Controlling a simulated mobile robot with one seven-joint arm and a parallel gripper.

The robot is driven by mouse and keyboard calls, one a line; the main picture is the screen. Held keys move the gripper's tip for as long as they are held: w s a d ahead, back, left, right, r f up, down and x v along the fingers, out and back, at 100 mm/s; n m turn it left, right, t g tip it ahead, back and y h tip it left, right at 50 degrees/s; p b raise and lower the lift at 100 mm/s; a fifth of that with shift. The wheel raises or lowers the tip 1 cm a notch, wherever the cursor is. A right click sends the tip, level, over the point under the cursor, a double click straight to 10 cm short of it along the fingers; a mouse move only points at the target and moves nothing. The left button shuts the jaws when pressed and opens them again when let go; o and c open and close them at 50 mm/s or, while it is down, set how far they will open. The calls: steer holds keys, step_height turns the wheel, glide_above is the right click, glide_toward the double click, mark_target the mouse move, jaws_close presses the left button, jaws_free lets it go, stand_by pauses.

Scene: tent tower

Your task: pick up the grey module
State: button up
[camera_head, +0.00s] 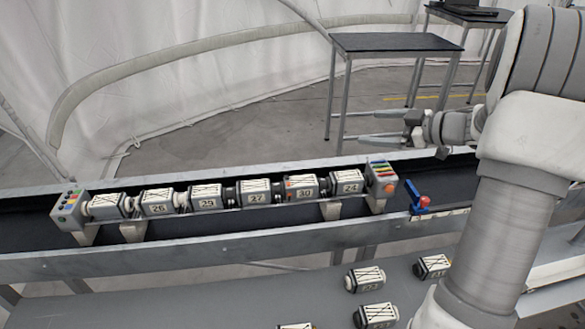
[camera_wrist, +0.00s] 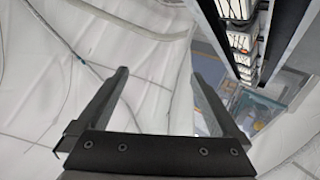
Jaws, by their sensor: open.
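Several grey and white modules with numbered labels sit in a row on a rack over the black conveyor, including one marked 27 (camera_head: 256,192) and one marked 30 (camera_head: 301,188). More modules lie loose on the grey lower surface: one (camera_head: 365,279), another (camera_head: 432,267), and one in front (camera_head: 376,316). I cannot tell which one is the grey module. My gripper (camera_head: 358,126) is above and behind the conveyor, pointing left, apart from every module. In the wrist view, my gripper (camera_wrist: 160,75) has its fingers spread with nothing between them. Part of the module row shows at upper right.
The conveyor's metal rail (camera_head: 200,248) runs across the front. Coloured end blocks (camera_head: 70,205) (camera_head: 381,178) cap the rack. A blue and red part (camera_head: 419,202) is to its right. A dark table (camera_head: 395,43) stands behind my gripper. White tent fabric (camera_head: 150,70) hangs behind.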

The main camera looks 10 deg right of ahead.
steer(key=s+a+f+n+g+y, duration=0.1)
steer(key=s+a+f+g+y, duration=0.1)
steer(key=s+f+g+y, duration=0.4)
steer(key=h+b, duration=0.2)
steer(key=b, duration=0.1)
glide_toward(304, 181)
steer(key=shift+t, duration=0.3)
steer(key=x, duration=0.9)
steer(key=shift+s+a+f, duration=0.1)
steer(key=shift+s+a, duration=0.05)
jaws_close()
